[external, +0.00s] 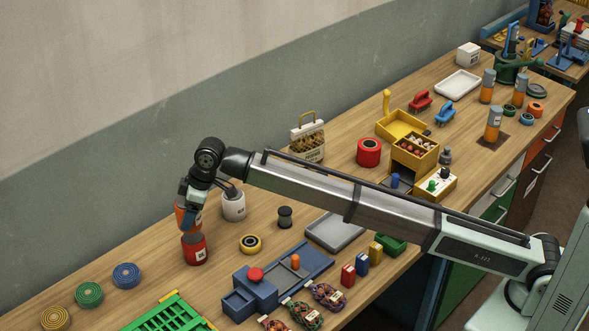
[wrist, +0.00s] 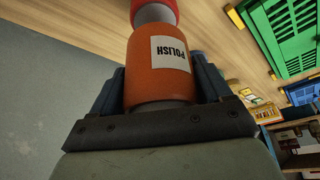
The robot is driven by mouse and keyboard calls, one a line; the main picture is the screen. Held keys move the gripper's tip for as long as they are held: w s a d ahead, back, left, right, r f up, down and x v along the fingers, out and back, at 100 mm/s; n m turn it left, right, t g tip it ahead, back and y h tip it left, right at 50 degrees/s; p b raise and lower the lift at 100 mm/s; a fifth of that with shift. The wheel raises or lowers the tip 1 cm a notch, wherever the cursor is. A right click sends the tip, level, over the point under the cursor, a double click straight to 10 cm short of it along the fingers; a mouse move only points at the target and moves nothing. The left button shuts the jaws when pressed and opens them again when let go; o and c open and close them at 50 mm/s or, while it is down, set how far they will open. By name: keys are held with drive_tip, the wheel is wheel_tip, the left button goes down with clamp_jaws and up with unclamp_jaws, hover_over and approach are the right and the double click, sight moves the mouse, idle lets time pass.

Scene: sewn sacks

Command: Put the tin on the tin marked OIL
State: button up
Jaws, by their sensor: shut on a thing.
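My gripper (external: 186,205) is shut on an orange tin (wrist: 163,65), whose white label reads POLISH; the label appears upside down in the wrist view. The orange tin also shows in the external view (external: 184,219), below the gripper. A red tin (external: 195,251) with a small white label stands upright on the bench directly under it. The red tin also shows past the held tin's end in the wrist view (wrist: 157,5). I cannot tell if the two tins touch. A white tin (external: 233,208) stands just behind to the right. The labels on the red and white tins are too small to read.
Coiled rolls (external: 89,295) lie at the front left. A green crate (external: 168,315) and a blue fixture (external: 275,280) are in front. The bench left of the red tin is clear.

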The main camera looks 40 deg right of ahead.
drive_tip(key=shift+f, duration=2)
drive_tip(key=shift+f, duration=0.15)
drive_tip(key=o, duration=1.3)
drive_tip(key=shift+o, duration=0.2)
drive_tip(key=v, duration=1.2)
